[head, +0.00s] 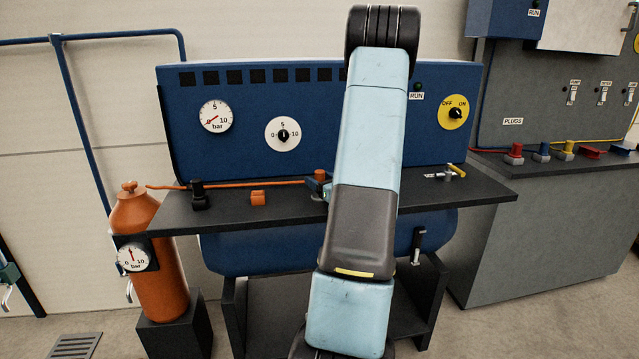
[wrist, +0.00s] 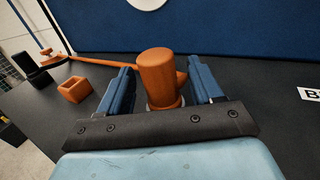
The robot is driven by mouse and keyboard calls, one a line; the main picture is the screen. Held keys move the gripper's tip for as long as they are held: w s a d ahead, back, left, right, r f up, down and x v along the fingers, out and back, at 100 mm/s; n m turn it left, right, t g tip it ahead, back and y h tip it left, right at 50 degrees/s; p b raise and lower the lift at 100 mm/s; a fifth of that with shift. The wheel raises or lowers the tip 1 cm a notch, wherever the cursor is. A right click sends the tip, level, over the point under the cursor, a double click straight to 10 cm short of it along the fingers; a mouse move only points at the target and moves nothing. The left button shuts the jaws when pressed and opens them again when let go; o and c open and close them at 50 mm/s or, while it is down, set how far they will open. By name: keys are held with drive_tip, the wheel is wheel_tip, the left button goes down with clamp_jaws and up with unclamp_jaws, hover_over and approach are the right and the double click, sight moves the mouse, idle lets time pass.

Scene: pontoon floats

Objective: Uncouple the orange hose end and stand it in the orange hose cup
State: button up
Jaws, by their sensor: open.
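The orange hose end (wrist: 157,78) is an upright orange cylinder on a pale round base on the dark bench. It also shows in the head view (head: 320,175), partly hidden by my gripper and arm. My gripper (wrist: 160,70) is open, with one blue jaw on each side of the hose end; whether either jaw touches it I cannot tell. The orange hose (wrist: 95,63) runs left from it. The orange hose cup (wrist: 74,90) is a small square open-topped block on the bench to the left, empty as far as I see. It also shows in the head view (head: 258,198).
A black fitting (head: 199,195) stands left of the cup. An orange gas cylinder (head: 160,260) with a gauge is beyond the bench's left end. A yellow-handled valve (head: 456,171) sits at the right. The blue panel (head: 330,120) rises behind the bench (head: 225,217).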

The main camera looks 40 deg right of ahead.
drive_tip(key=w, duration=0.2)
drive_tip(key=shift+w+d+f, duration=0.1)
drive_tip(key=shift+w+d, duration=0.05)
drive_tip(key=shift+w, duration=0.15)
drive_tip(key=c, duration=1.1)
drive_tip(key=shift+r, duration=0.45)
wheel_tip(320, 180, up, 2)
drive_tip(key=shift+r, duration=0.2)
drive_tip(key=s+a+r, duration=0.3)
drive_tip(key=s+r, duration=1)
drive_tip(key=r, duration=0.2)
drive_tip(key=shift+s+a+r, duration=0.3)
drive_tip(key=shift+a, duration=0.05)
idle(0.5)
